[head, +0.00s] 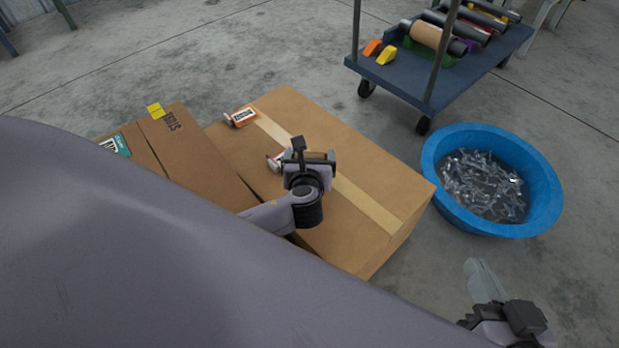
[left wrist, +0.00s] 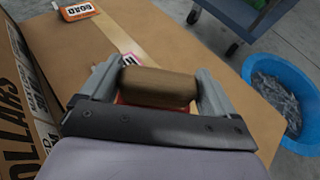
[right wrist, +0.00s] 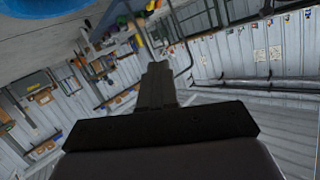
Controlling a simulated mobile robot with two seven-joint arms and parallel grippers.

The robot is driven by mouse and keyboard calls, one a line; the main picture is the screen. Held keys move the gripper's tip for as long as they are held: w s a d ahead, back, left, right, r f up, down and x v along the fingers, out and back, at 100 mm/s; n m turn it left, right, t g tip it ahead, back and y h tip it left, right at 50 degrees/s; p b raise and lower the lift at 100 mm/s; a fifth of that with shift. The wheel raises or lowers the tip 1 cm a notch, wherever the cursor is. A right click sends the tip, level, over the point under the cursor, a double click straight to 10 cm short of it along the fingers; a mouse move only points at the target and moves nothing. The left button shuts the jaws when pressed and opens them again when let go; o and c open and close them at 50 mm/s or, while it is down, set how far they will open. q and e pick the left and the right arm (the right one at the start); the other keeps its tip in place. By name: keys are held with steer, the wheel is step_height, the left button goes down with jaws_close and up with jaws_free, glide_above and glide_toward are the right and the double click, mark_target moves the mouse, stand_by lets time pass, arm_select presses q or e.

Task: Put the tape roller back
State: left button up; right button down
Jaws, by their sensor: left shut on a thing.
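My left gripper (head: 312,158) is shut on the tape roller, above the taped top of a large cardboard box. In the left wrist view the tape roller (left wrist: 158,88) shows as a brown roll between the two fingers, with a bit of red under it. The rest of it is hidden by the gripper. Whether it touches the box I cannot tell. My right gripper (head: 482,282) is low at the right of the head view. Its fingers are together and empty in the right wrist view (right wrist: 157,85).
A blue tub (head: 440,185) of metal parts stands right. A blue cart (head: 400,80) behind holds rollers and orange and yellow pieces. Concrete floor (head: 200,50) is clear behind.

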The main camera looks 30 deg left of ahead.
arm_select(q)
steer(key=shift+f, duration=0.35)
step_height(320, 180, down, 3)
steer(key=shift+f+b, duration=0.15)
steer(key=shift+b, duration=1)
steer(key=shift+f, duration=0.35)
arm_select(e)
steer(key=shift+s+d+r+n+t+h, duration=0.15)
steer(key=shift+d+n+t, duration=0.15)
steer(key=shift+d, duration=0.15)
steer(key=shift+s+d+n+t+h, duration=0.15)
steer(key=shift+d+n+t, duration=0.15)
steer(key=shift+d, duration=0.15)
arm_select(q)
steer(key=shift+f, duration=0.15)
steer(key=o, duration=0.9)
steer(key=shift+f, duration=0.1)
